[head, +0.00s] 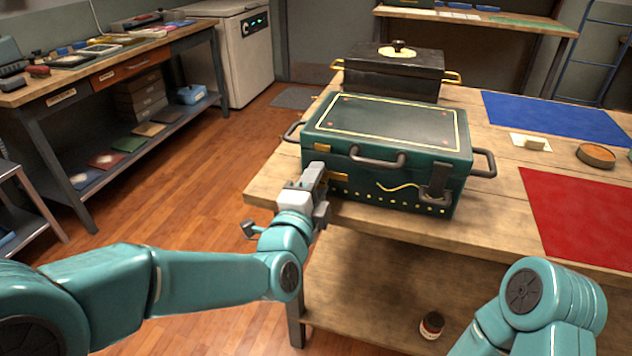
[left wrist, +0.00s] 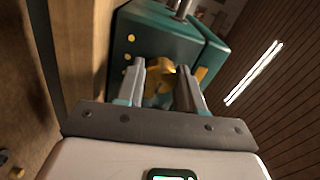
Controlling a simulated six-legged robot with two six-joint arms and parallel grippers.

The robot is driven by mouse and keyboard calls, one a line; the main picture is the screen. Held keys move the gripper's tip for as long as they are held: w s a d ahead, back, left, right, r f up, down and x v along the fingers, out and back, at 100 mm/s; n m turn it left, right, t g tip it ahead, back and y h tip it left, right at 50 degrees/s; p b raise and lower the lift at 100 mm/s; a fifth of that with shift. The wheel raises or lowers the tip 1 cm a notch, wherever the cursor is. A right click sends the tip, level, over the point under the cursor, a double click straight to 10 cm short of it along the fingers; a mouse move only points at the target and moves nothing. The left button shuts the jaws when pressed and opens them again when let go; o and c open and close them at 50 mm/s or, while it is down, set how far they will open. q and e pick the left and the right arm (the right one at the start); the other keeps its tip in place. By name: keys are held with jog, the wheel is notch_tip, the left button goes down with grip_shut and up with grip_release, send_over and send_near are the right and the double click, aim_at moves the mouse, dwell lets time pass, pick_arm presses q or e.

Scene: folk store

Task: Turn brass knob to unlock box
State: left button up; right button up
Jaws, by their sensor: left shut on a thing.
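A dark green box (head: 385,150) with a yellow-lined lid stands shut on the wooden table near its front left. Its front has a dark latch (head: 436,184), a handle and a row of brass studs. The brass knob (left wrist: 158,74) shows in the left wrist view on the green box's front face, between my left gripper's fingers. My left gripper (head: 316,180) is at the left end of the box front and is shut on the knob. In the head view the gripper hides the knob. My right arm shows at the lower right; its gripper is out of view.
A black box (head: 393,72) with brass handles stands behind the green box. A blue mat (head: 550,117), a red mat (head: 580,215) and a round tin (head: 596,155) lie to the right on the table (head: 497,232). A small jar (head: 432,325) is below the table.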

pick_arm(q)
jog(key=o, duration=1)
jog(key=shift+o, duration=0.2)
jog(key=b+v, duration=0.4)
jog(key=v, duration=1.2)
jog(key=shift+s+f, duration=0.1)
jog(key=shift+s, duration=0.05)
